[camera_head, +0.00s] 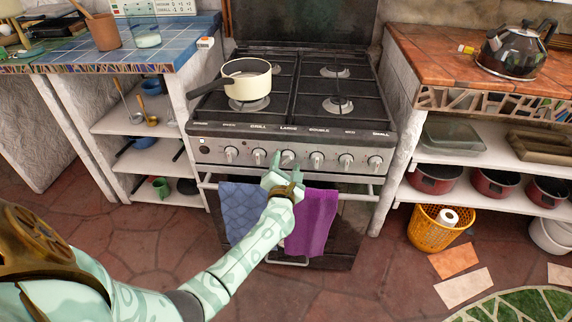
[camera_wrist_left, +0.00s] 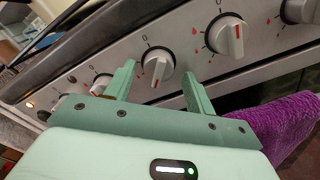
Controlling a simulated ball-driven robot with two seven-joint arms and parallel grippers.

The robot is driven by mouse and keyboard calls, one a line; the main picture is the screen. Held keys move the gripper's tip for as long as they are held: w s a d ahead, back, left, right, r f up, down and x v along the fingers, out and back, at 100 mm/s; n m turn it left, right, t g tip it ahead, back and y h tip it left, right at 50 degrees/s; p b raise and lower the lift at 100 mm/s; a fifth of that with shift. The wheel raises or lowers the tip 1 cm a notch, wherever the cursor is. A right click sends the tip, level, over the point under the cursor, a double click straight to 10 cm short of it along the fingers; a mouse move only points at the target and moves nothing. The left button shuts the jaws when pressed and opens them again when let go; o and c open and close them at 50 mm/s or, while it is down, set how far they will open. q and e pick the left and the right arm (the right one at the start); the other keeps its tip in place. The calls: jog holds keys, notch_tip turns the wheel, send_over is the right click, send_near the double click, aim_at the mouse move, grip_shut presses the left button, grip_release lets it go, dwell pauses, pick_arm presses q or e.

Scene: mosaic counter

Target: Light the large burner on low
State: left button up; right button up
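The stove (camera_head: 290,110) stands ahead with a row of knobs along its front panel. The knob under the LARGE label (camera_head: 288,157) is third from the left of several. My left gripper (camera_head: 284,163) is in front of it. In the left wrist view, the fingers of the left gripper (camera_wrist_left: 160,88) are open on either side of a white knob (camera_wrist_left: 157,63), with visible gaps. A "0" mark shows above that knob; its exact setting is hard to tell. No flame shows at the burners. My right gripper is not in view.
A cream saucepan (camera_head: 247,82) sits on the front left burner. A blue towel (camera_head: 241,210) and a purple towel (camera_head: 312,222) hang from the oven rail (camera_head: 350,195) below the knobs. A dark kettle (camera_head: 512,52) stands on the right counter. Neighbouring knobs flank the gripper closely.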

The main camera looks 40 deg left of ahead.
pick_arm(q)
jog(key=shift+r, duration=0.1)
jog(key=shift+s+d, duration=0.15)
jog(key=shift+s, duration=0.15)
jog(key=p+v, duration=0.4)
jog(key=v, duration=1.1)
jog(key=shift+s+d, duration=0.2)
jog(key=shift+d, duration=0.05)
grip_shut()
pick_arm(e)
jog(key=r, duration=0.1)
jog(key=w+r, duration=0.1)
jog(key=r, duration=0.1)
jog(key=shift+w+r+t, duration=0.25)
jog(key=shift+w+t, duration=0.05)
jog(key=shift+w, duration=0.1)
